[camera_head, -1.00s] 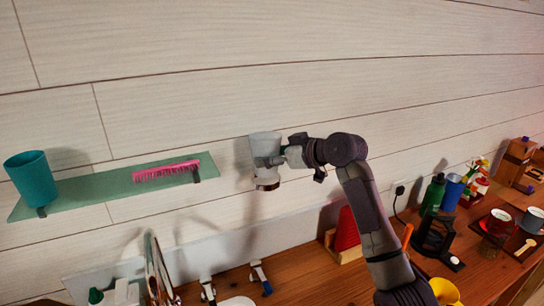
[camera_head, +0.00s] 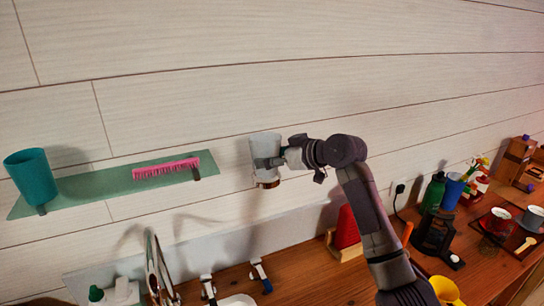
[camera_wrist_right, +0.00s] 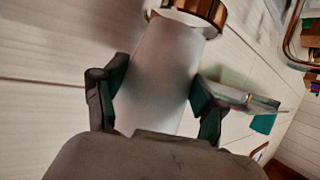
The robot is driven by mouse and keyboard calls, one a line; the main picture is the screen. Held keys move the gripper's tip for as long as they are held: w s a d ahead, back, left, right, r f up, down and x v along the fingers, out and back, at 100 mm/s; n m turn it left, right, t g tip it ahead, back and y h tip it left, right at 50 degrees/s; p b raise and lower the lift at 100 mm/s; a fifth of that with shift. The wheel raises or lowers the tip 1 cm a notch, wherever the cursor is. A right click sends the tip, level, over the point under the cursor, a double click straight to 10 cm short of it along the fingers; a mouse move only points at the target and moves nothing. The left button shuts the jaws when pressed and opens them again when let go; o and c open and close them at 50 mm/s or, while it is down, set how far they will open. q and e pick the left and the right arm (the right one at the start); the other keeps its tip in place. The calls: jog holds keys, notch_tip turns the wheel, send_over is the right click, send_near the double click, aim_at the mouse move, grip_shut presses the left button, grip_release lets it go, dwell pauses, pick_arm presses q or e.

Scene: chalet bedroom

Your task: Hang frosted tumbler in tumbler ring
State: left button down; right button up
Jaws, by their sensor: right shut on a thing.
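The whitish frosted tumbler (camera_head: 265,146) is upright in front of the plank wall, right of the glass shelf. My right gripper (camera_head: 276,160) is shut on its side; in the right wrist view the fingers (camera_wrist_right: 155,95) stand on either side of the tumbler (camera_wrist_right: 160,75). A copper-brown ring (camera_head: 267,183) shows at the tumbler's lower end, and also in the wrist view (camera_wrist_right: 205,10). I cannot tell how deep the tumbler sits in it. The ring's wall mount is hidden. My left gripper is not in view.
A glass shelf (camera_head: 110,186) holds a teal cup (camera_head: 32,176) and a pink comb (camera_head: 166,168). Below are a faucet (camera_head: 156,268) and wooden counter (camera_head: 305,268). A green bottle (camera_head: 432,192), a blue cup (camera_head: 453,191) and a tray with cups (camera_head: 515,244) stand right.

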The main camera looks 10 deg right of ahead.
aim_at(275, 169)
jog(key=shift+s+f+b, duration=0.1)
jog(key=shift+f+b, duration=0.75)
jog(key=shift+f, duration=0.85)
jog(key=o, duration=1.7)
jog(key=shift+r, duration=0.1)
jog(key=shift+d, duration=0.15)
jog(key=v, duration=1.1)
jog(key=shift+s+d+r, duration=0.15)
jog(key=shift+s, duration=0.15)
